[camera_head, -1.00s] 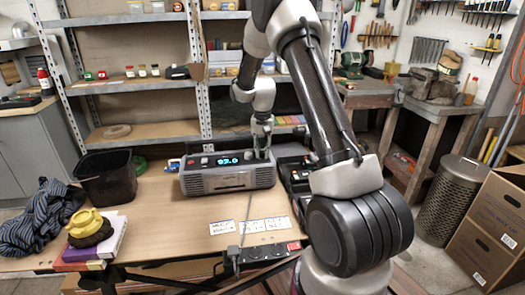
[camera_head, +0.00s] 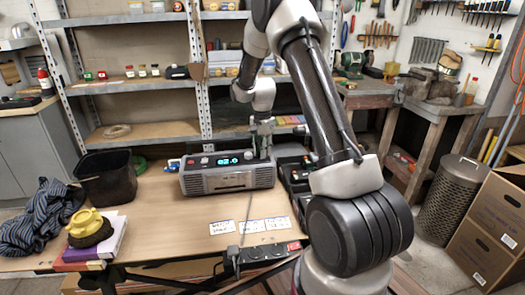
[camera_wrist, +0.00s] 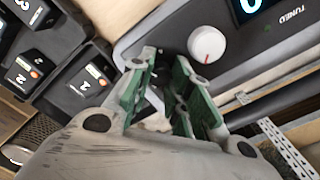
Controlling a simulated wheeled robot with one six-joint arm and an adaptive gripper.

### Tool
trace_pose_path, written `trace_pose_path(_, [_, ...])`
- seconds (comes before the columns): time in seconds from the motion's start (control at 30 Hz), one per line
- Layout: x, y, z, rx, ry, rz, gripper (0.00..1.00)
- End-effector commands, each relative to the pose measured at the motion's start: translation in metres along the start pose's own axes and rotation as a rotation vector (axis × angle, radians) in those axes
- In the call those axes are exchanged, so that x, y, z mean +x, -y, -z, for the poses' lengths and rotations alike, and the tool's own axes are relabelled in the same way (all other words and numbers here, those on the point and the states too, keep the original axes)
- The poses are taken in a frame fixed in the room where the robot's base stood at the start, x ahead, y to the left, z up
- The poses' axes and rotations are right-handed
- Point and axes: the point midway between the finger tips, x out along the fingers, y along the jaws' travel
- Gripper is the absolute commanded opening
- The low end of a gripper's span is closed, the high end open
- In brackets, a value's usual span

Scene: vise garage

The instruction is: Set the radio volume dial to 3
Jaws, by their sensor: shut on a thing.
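The grey radio (camera_head: 228,178) stands on the workbench with its lit blue display (camera_head: 228,158) towards me. My gripper (camera_head: 262,153) points down at the right end of the radio's top. In the wrist view my gripper (camera_wrist: 168,92) has its green-padded fingers closed around a small dial, which they mostly hide. Its setting cannot be read. A white round knob (camera_wrist: 207,44) with a red line sits just beside the fingers, apart from them. Past it is the display (camera_wrist: 250,8), with one digit partly in view and the word "TUNED" below.
Dark cases with numbered black blocks (camera_wrist: 95,80) stand close beside the radio. A black bin (camera_head: 106,178) is to its left. White labels (camera_head: 250,226), a power strip (camera_head: 264,254) and a cable lie in front. A yellow-topped item (camera_head: 88,222) rests on books.

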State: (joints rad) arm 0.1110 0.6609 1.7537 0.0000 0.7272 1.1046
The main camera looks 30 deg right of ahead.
Motion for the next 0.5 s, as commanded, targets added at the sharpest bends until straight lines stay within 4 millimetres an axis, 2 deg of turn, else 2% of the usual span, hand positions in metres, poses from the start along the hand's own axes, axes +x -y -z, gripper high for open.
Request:
trace_pose_path(0.47, [-0.0005, 0.0005, 0.0004, 0.011, -0.001, 0.002, 0.0])
trace_pose_path(0.5, [-0.0005, 0.0005, 0.0004, 0.011, -0.001, 0.002, 0.25])
